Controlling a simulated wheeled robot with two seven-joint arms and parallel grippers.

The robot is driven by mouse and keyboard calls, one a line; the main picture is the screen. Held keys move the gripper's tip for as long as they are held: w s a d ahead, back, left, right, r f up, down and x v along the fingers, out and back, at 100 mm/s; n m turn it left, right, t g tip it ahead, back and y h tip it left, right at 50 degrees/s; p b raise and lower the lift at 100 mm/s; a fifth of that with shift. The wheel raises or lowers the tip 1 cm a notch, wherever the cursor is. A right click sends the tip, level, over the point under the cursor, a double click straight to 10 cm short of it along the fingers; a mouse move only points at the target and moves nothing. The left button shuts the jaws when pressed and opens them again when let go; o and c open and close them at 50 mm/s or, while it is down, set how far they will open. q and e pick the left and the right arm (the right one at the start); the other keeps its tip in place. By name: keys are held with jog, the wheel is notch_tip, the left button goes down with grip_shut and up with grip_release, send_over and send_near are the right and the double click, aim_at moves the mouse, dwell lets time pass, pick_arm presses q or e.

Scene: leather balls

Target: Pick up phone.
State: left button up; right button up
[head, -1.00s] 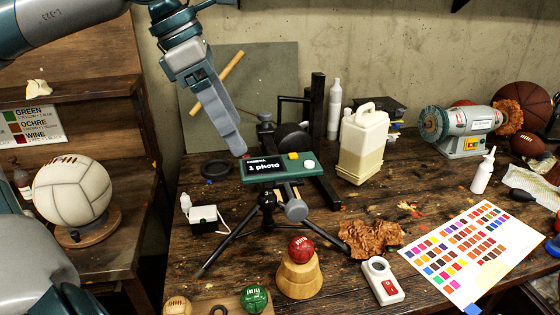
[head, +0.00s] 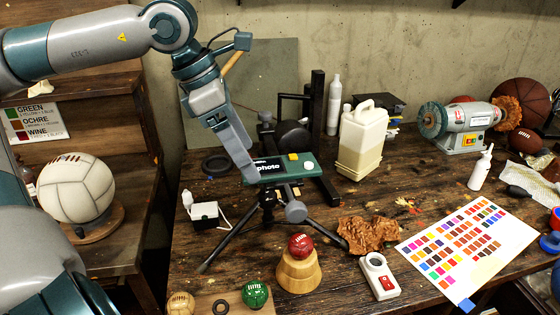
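The phone (head: 267,169) is a dark screen with the word "photo" on it, set in a green holder (head: 293,177) on top of a small black tripod (head: 267,200) on the workbench. My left gripper (head: 249,176) points down at the phone's left end and covers part of its screen. Its fingers look close together from this side; I cannot tell whether they are around the phone or only in front of it. My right gripper is not in view.
A red ball (head: 301,246) on a wooden stand is in front of the tripod. A cream jug (head: 361,140) stands behind right, near a black upright post (head: 317,110). A white box (head: 207,215) is left of the tripod. A colour chart (head: 468,247) lies at right.

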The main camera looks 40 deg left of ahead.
pick_arm(q)
jog(key=shift+x, duration=1)
jog(key=shift+c, duration=0.3)
jog(key=c, duration=1.2)
jog(key=shift+r, duration=0.15)
